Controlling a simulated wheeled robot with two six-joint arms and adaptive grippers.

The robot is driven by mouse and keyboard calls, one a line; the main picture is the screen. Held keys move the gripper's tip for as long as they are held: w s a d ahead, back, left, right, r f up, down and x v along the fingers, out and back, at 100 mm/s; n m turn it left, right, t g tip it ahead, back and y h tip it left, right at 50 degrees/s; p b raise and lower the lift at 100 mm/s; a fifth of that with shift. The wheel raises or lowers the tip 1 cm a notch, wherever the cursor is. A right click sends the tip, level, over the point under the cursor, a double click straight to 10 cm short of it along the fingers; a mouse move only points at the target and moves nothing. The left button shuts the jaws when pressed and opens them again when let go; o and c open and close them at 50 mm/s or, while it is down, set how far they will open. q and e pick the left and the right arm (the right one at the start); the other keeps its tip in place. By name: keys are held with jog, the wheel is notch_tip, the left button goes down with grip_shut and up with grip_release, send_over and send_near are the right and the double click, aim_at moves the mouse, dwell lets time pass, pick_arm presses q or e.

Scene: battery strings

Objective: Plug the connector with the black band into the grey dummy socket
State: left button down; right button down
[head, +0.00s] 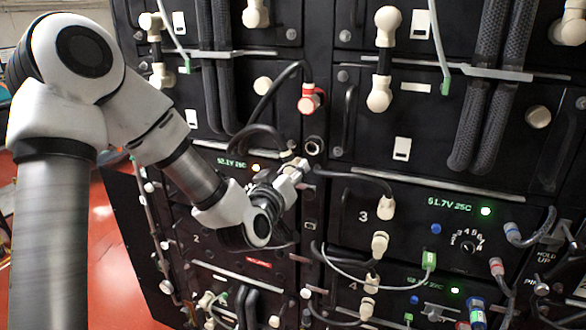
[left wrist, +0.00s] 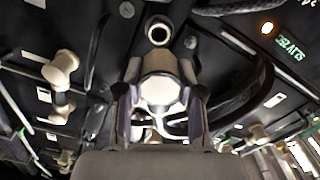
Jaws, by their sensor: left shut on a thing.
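My left gripper (head: 291,174) is shut on a cream connector (head: 299,165) in front of the rack's middle post. In the left wrist view the connector (left wrist: 160,82) sits between the two fingers of the gripper (left wrist: 159,108). Its band is not clear, so I cannot tell its colour. A round socket with a pale grey ring and dark, empty hole (head: 313,146) is just above and right of the connector in the head view. In the left wrist view this socket (left wrist: 159,33) is straight beyond the connector, with the two apart. My right gripper is not in view.
A red-banded connector (head: 310,98) with a black cable is plugged in above the socket. Black cables (head: 262,136) loop close to my gripper. Battery modules with green displays (head: 448,206) and cream connectors (head: 387,207) stand right. Red floor (head: 118,255) shows at left.

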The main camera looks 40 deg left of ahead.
pick_arm(q)
jog(key=shift+w+a+r, duration=0.1)
jog(key=shift+w+a, duration=0.05)
jog(key=shift+w, duration=0.2)
jog(key=x, duration=0.4)
jog(key=shift+w, duration=0.4)
jog(key=shift+b, duration=0.4)
dwell(0.8)
jog(key=shift+x, duration=1.65)
jog(key=c, duration=0.7)
grip_release()
jog(key=shift+w, duration=0.1)
jog(key=shift+o, duration=0.2)
